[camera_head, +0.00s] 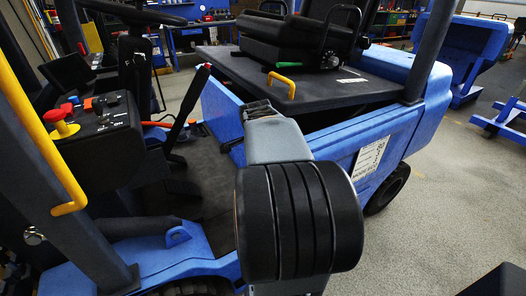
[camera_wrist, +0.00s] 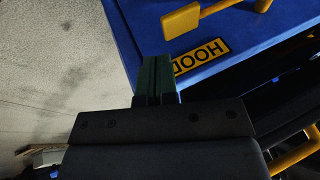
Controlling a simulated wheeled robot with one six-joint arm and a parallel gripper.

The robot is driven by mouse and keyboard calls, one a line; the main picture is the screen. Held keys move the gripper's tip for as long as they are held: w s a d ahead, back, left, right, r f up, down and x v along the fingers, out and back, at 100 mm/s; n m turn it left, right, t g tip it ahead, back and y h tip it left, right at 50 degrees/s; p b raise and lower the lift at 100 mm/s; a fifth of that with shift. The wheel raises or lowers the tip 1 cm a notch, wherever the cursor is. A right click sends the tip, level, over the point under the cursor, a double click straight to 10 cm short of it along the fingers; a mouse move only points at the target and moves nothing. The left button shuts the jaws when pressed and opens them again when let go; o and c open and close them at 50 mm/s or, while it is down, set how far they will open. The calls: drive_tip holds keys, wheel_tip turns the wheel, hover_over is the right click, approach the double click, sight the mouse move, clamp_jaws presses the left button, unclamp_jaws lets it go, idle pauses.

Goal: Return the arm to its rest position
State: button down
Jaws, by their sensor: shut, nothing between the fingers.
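My arm reaches forward across the middle of the head view, its black ribbed joint nearest the camera. My gripper (camera_head: 258,108) is at its far end, beside the blue forklift's seat hood (camera_head: 345,90), and is mostly hidden by the wrist. In the wrist view, the two dark green fingers of my gripper (camera_wrist: 156,62) are together and hold nothing. Their tips overlap the hood's blue front panel in that picture, left of the yellow HOOD label (camera_wrist: 201,57). I cannot tell whether they touch it. The hood's yellow handle (camera_head: 283,84) is free of the fingers and also shows in the wrist view (camera_wrist: 195,22).
A dark gap (camera_head: 335,112) shows between the hood and the blue body (camera_head: 400,130). The black seat (camera_head: 285,45) sits on the hood. A control box (camera_head: 95,135) with a red knob and a yellow grab bar (camera_head: 40,130) stand left. Floor (camera_head: 440,200) is open at right.

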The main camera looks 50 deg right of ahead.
idle(0.5)
drive_tip(key=s+a+r+n+y+p, duration=0.1)
drive_tip(key=a+n+p, duration=0.2)
drive_tip(key=a+n, duration=0.4)
drive_tip(key=s+a+r+n+y+p, duration=0.2)
drive_tip(key=a+n, duration=0.5)
drive_tip(key=a, duration=0.5)
drive_tip(key=s+a+r+n+y+p, duration=0.1)
drive_tip(key=a+r+n+p, duration=0.1)
drive_tip(key=a+n+p, duration=0.3)
drive_tip(key=a+n, duration=0.3)
drive_tip(key=a, duration=0.1)
drive_tip(key=shift+s+a+r+t+y, duration=0.2)
drive_tip(key=shift+s+r+t+y, duration=0.1)
drive_tip(key=shift+s+t, duration=0.1)
drive_tip(key=shift+d, duration=0.2)
